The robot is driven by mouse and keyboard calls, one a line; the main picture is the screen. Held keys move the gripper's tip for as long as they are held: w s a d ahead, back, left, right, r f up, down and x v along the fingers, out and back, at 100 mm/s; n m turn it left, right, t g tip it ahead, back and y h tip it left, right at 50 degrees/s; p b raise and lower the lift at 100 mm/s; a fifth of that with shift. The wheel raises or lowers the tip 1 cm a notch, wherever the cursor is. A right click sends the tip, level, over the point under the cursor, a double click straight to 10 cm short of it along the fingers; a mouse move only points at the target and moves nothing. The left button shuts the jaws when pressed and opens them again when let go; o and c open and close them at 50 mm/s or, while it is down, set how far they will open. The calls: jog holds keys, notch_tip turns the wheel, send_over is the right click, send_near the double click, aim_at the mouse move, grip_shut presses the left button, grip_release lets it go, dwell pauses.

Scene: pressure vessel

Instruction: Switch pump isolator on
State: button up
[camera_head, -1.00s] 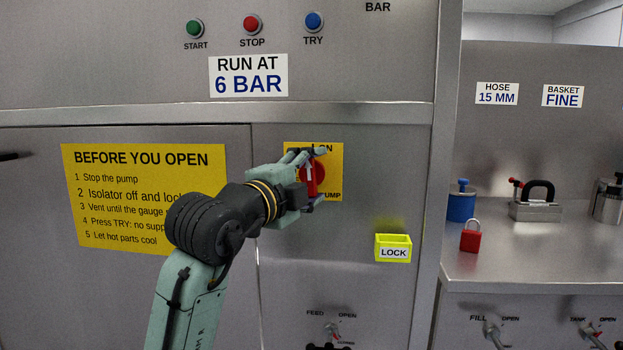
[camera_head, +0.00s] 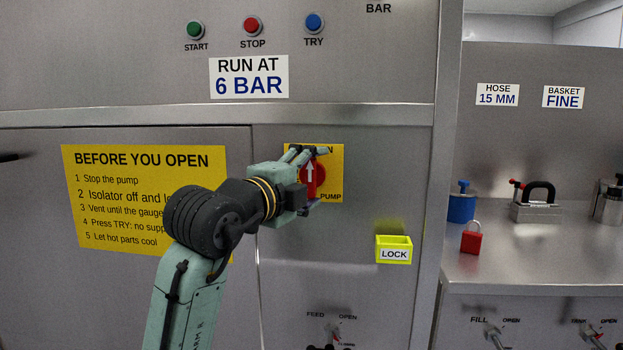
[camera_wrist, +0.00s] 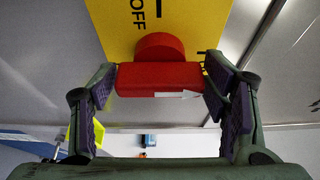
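The pump isolator is a red knob with a bar handle (camera_head: 312,180) bearing a white arrow. It sits on a yellow plate (camera_head: 333,165) marked ON at the top and PUMP at lower right. In the head view the arrow points up toward ON. My gripper (camera_head: 315,180) reaches it from the left, one finger above and one below. In the wrist view the red handle (camera_wrist: 160,78) fills the space between my fingertips (camera_wrist: 160,72), its ends at the pads, and its arrow points right, away from OFF. My fingers hide part of the ON label.
A yellow LOCK box (camera_head: 394,250) is on the panel at lower right of the isolator. START, STOP (camera_head: 251,25) and TRY buttons are above. A feed valve lever (camera_head: 334,333) is below. A red padlock (camera_head: 471,238) stands on the right counter.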

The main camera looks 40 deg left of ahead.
jog(key=shift+o, duration=1)
jog(key=s+d, duration=0.2)
jog(key=s, duration=0.9)
jog(key=shift+s, duration=0.4)
